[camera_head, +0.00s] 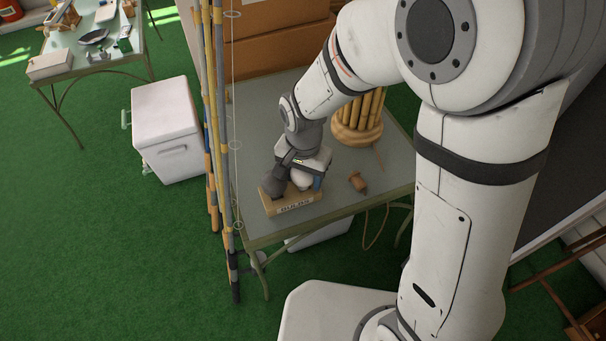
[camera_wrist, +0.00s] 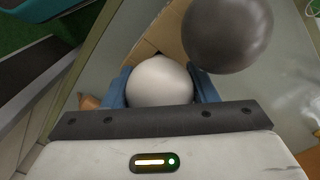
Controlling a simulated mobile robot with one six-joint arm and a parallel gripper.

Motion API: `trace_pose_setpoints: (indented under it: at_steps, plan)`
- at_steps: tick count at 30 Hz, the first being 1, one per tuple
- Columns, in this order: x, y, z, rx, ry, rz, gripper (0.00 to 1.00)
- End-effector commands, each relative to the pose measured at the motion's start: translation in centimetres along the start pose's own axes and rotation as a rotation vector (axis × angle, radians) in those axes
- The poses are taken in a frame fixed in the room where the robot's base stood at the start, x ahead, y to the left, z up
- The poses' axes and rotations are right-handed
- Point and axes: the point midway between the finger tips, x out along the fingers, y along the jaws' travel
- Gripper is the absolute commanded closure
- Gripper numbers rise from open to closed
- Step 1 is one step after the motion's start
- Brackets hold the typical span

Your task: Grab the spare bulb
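A white round bulb (camera_wrist: 160,82) sits between the two blue fingers of my gripper (camera_wrist: 162,90) in the wrist view, with a finger against each side. In the head view the white bulb (camera_head: 301,179) shows under my gripper (camera_head: 304,181), at the low cardboard box with a printed label (camera_head: 295,206). The bulb's lower part is hidden, and I cannot tell whether it is clear of the box. A dark grey round bulb (camera_head: 273,187) is at the box's left side; it also shows close to the right finger in the wrist view (camera_wrist: 228,35).
The box stands near the front edge of a grey-topped table (camera_head: 335,198). A small brown object (camera_head: 358,182) lies right of it. A bundle of bamboo-like canes (camera_head: 358,120) and large cardboard boxes (camera_head: 275,55) stand behind. Upright rods (camera_head: 217,120) line the table's left side.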

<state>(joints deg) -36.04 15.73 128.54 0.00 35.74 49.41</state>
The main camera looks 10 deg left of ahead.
Motion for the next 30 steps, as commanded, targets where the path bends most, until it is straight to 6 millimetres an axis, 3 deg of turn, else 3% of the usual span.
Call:
trace_pose_setpoints:
  at_steps: [4, 13, 24, 30]
  plan:
    - [0.0, 0.0, 0.0, 0.0, 0.0, 0.0, 0.6]
    - [-0.7, 0.0, -0.1, 0.001, 0.001, -0.001, 0.61]
    - [-7.8, 0.0, -0.1, 0.001, 0.002, -0.002, 0.61]
    - [-9.8, 0.0, -0.1, 0.002, 0.001, -0.001, 0.61]
